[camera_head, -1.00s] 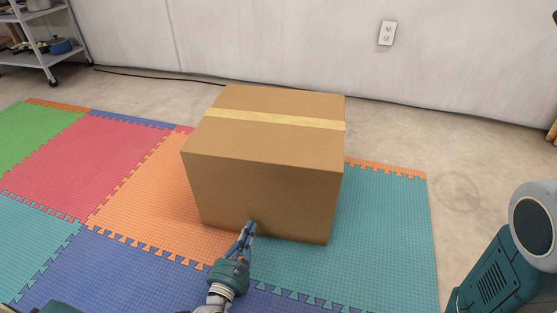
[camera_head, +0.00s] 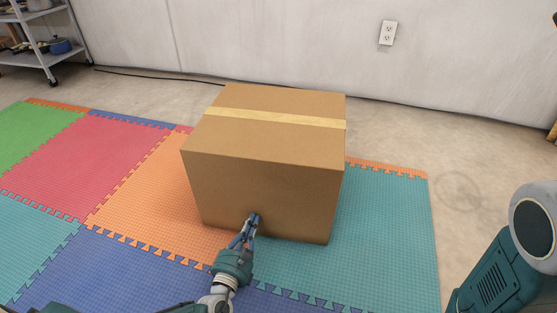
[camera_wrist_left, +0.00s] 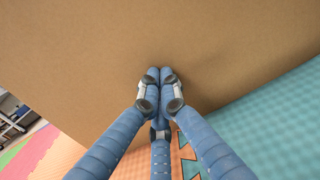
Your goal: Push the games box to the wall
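The games box (camera_head: 262,190) is a large closed brown cardboard box with a yellow tape strip across its top. It stands on the foam mat in the middle of the head view. Its front face (camera_wrist_left: 160,35) fills the upper part of the left wrist view. My left gripper (camera_head: 253,217) is at the lower middle of that front face. In the left wrist view its blue fingertips (camera_wrist_left: 160,75) are together with nothing between them, at or very near the cardboard. My right gripper is out of view.
The wall (camera_head: 290,40) stands behind the box, with bare floor (camera_head: 395,130) between them. A black cable lies along the wall's foot. A grey shelf cart (camera_head: 45,45) stands at the far left. The coloured foam mat (camera_head: 70,165) spreads left of the box.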

